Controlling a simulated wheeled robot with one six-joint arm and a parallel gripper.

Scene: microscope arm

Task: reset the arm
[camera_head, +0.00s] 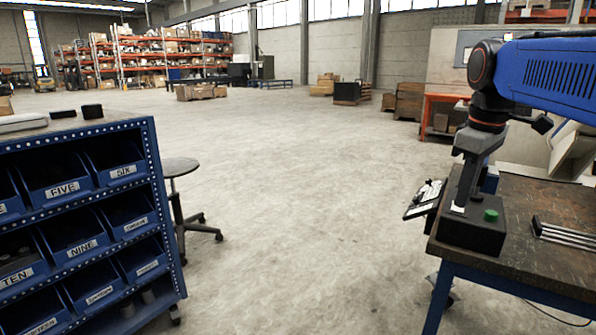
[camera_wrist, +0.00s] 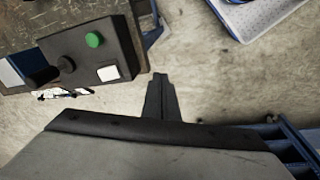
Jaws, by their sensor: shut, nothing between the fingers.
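A black control box (camera_head: 470,236) stands on the left corner of the workbench (camera_head: 525,200). On its top is a green button (camera_head: 491,215), which also shows in the wrist view (camera_wrist: 94,40). The box (camera_wrist: 115,45) also bears a white square (camera_wrist: 108,73) and dark round knobs (camera_wrist: 65,64). My gripper (camera_head: 460,203) points down by the box in the head view, left of the green button. In the wrist view my gripper (camera_wrist: 160,78) is shut and empty, with floor behind its tips, to the right of the box.
Several steel bars (camera_head: 566,233) lie on the bench, right of the box. A blue bin rack (camera_head: 160,215) and a stool (camera_head: 180,168) stand at the left. The floor (camera_head: 320,210) between rack and bench is clear. Orange shelving (camera_head: 155,55) is far back.

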